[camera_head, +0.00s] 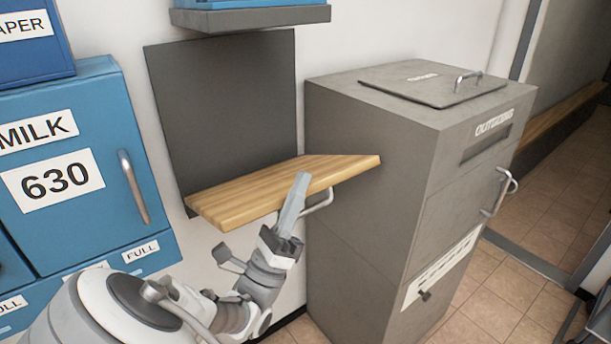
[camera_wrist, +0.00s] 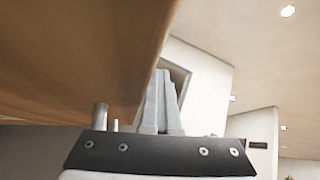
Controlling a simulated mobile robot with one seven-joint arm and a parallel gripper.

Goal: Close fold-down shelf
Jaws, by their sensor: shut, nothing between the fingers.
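The fold-down shelf (camera_head: 285,187) is a wooden board hinged below a dark grey wall panel (camera_head: 225,110). It sticks out from the wall, roughly level, in the head view. A metal handle (camera_head: 318,203) hangs from its front underside. My gripper (camera_head: 301,178) is shut and empty, its fingers pointing up at the board's front edge, left of the handle. In the wrist view, the shelf's wooden underside (camera_wrist: 75,55) fills the upper left, and my shut fingers (camera_wrist: 160,90) stand close beside its edge. Whether they touch it, I cannot tell. A metal post (camera_wrist: 100,117) shows under the board.
A grey outgoing mail cabinet (camera_head: 370,200) stands close to the shelf's right end. Blue mailboxes (camera_head: 85,190) labelled MILK and 630 are on the left. A grey ledge (camera_head: 250,17) is above the panel.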

